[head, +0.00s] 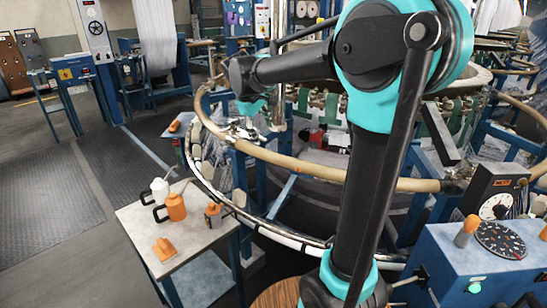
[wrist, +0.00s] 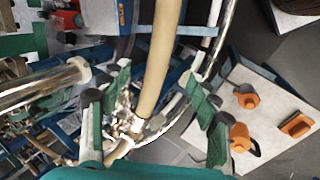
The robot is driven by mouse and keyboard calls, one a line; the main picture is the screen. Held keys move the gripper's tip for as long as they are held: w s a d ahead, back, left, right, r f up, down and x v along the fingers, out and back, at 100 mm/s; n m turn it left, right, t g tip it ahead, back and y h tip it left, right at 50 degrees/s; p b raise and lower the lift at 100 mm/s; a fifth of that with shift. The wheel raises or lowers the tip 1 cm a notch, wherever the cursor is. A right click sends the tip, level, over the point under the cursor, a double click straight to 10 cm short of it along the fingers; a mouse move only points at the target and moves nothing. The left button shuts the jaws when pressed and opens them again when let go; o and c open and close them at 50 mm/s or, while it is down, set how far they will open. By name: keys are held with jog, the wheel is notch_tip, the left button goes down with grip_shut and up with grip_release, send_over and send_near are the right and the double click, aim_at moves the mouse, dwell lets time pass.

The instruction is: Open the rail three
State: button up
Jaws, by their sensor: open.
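The tan curved rail (head: 320,172) runs around the loom's front at about waist height. I cannot tell from any label which rail is number three. In the wrist view, the tan rail (wrist: 160,50) passes between the two green-padded fingers of my gripper (wrist: 157,88) and ends at a chrome clamp (wrist: 128,122). The fingers are spread wide on either side of the rail, with no visible contact. In the head view my arm's end is above the left part of the rail, and its fingertips are hard to make out.
A small table (head: 208,255) with orange and white oil cans stands left of the rail. A blue control box (head: 465,262) with dials is at the front right. A chrome post (wrist: 40,85) is close to the gripper's left. The floor at left is clear.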

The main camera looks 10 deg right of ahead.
aim_at(272, 153)
jog(key=x, duration=1.4)
jog(key=shift+w, duration=0.1)
grip_shut()
